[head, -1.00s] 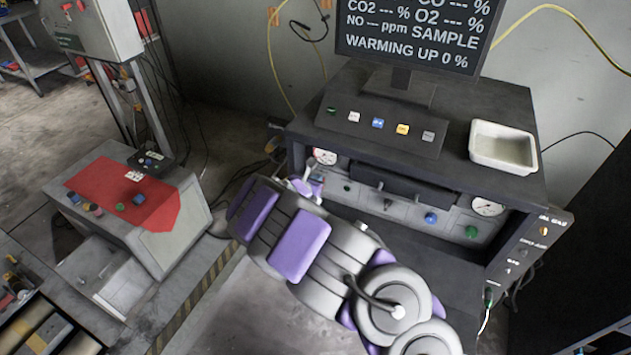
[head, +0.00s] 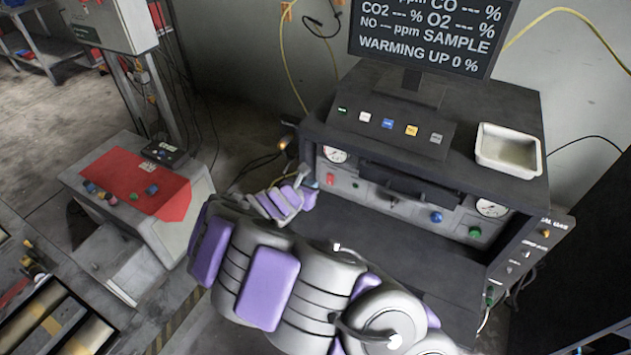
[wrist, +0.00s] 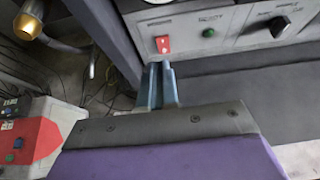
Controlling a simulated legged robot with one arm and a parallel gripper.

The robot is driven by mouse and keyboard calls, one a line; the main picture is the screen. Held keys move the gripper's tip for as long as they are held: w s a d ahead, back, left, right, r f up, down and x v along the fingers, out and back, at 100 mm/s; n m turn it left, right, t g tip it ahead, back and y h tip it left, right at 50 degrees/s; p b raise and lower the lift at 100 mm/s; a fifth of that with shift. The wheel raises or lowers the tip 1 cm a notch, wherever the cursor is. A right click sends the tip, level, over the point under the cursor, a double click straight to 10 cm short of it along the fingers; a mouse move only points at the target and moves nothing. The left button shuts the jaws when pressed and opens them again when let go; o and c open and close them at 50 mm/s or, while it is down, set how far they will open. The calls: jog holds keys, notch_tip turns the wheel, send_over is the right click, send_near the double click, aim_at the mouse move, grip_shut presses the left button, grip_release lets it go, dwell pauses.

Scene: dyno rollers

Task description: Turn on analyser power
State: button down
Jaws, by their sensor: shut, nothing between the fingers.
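The analyser (head: 425,150) is a dark cabinet with a grey front panel. Its screen (head: 425,35) is lit and reads "WARMING UP 0 %", with dashes for the gas values. A red rocker switch (wrist: 162,44) with a white mark sits at the left end of the panel; it also shows small in the head view (head: 330,179). My gripper (wrist: 160,68) is shut and empty, its fingertips just below the switch in the wrist view. In the head view my gripper (head: 304,182) is left of the switch. I cannot tell whether it touches the panel.
A green button (wrist: 208,33) and a black knob (wrist: 280,26) are right of the switch. A dark cabinet post (wrist: 105,40) stands close left of my fingers. A white tray (head: 508,150) sits on top. A pedestal with a red panel (head: 125,185) stands left.

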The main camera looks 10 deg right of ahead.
jog(key=shift+s+a+r, duration=0.45)
jog(key=shift+s+r, duration=0.3)
jog(key=shift+r, duration=0.1)
jog(key=shift+a, duration=0.1)
